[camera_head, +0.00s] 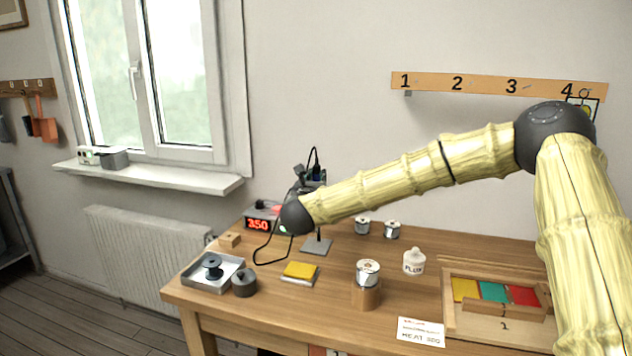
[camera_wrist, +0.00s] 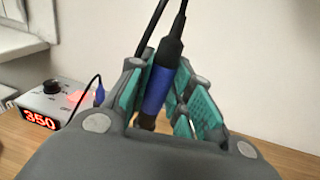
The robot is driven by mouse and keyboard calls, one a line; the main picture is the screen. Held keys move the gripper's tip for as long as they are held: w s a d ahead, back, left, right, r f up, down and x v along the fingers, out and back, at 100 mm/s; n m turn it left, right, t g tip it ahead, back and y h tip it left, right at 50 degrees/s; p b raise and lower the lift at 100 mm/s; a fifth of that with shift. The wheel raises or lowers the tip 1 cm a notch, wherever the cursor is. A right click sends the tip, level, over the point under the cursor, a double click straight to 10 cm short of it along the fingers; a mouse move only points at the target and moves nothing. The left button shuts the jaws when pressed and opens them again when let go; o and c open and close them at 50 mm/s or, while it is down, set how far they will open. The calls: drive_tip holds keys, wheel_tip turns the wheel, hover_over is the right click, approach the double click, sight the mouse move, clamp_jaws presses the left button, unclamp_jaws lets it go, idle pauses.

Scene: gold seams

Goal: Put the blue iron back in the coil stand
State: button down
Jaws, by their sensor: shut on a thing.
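The blue iron (camera_wrist: 157,90) is held in my gripper (camera_wrist: 165,88), between its teal pads. Its dark upper end and cable rise above the fingers, and its tip is hidden low behind my gripper. In the head view my gripper (camera_head: 312,177) is above the back of the bench, partly behind my arm. Below it, a grey plate (camera_head: 316,248) with a thin upright rod looks like the base of the coil stand. Its upper part is hidden by my arm, and no coil shows clearly.
A control box (camera_head: 262,224) reading 350 stands left of the plate, its cable looping over the bench. A yellow sponge (camera_head: 300,271), a tray (camera_head: 212,284) with a spool, solder cans (camera_head: 367,272), a flux bottle (camera_head: 414,261) and a wooden frame (camera_head: 450,325) stand around.

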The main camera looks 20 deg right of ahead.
drive_tip(key=shift+f+b, duration=0.6)
drive_tip(key=shift+b, duration=0.5)
idle(0.8)
drive_tip(key=shift+f+b, duration=1.5)
drive_tip(key=shift+b, duration=0.3)
idle(0.5)
drive_tip(key=c, duration=0.7)
unclamp_jaws()
drive_tip(key=shift+r, duration=0.1)
drive_tip(key=shift+r+p, duration=0.55)
drive_tip(key=shift+r, duration=2.85)
